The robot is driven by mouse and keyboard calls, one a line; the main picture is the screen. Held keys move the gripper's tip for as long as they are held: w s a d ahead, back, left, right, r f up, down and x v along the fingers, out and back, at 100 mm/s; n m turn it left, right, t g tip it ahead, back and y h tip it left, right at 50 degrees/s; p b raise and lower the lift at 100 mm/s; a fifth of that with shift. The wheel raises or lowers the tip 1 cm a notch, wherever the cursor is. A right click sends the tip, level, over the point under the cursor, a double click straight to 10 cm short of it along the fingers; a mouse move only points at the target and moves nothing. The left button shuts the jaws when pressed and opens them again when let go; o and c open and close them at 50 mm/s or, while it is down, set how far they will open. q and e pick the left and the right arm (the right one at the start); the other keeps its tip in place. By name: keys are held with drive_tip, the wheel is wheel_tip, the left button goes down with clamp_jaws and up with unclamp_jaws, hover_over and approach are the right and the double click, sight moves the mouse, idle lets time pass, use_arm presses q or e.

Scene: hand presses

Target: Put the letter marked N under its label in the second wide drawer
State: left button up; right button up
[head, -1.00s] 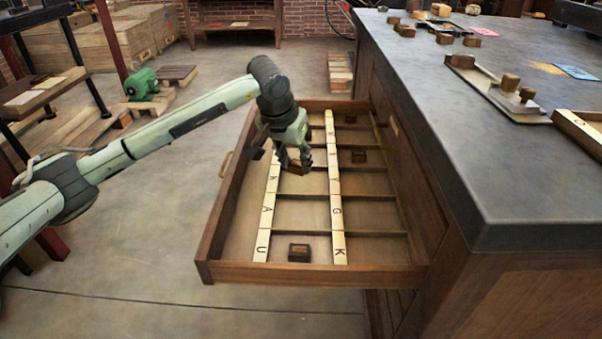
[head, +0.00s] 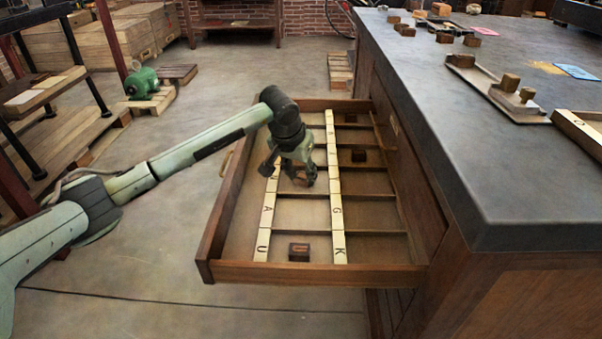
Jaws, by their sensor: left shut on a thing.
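The open wooden drawer (head: 310,272) juts from the bench and is split into compartments, with two pale label strips running front to back. The left strip (head: 266,215) shows A and U. The right strip (head: 339,225) shows G and K near the front. My left gripper (head: 290,176) is low inside the drawer, over the left strip behind A. It is shut on a small letter block, which its fingers hide; I cannot read its mark or the label beneath. My right gripper is not in view.
A block marked U (head: 299,252) lies in the front middle compartment. Dark blocks (head: 358,156) (head: 350,118) lie in the right column. Thin dividers and the drawer walls surround my gripper. The bench top (head: 470,130) at right holds loose blocks (head: 527,95) and trays.

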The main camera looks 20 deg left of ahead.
sight(302, 176)
use_arm(q)
drive_tip(key=o, duration=0.8)
drive_tip(key=shift+o, duration=0.2)
drive_tip(key=shift+r, duration=0.3)
drive_tip(key=v, duration=1.1)
drive_tip(key=shift+s+r, duration=0.15)
drive_tip(key=shift+r, duration=0.2)
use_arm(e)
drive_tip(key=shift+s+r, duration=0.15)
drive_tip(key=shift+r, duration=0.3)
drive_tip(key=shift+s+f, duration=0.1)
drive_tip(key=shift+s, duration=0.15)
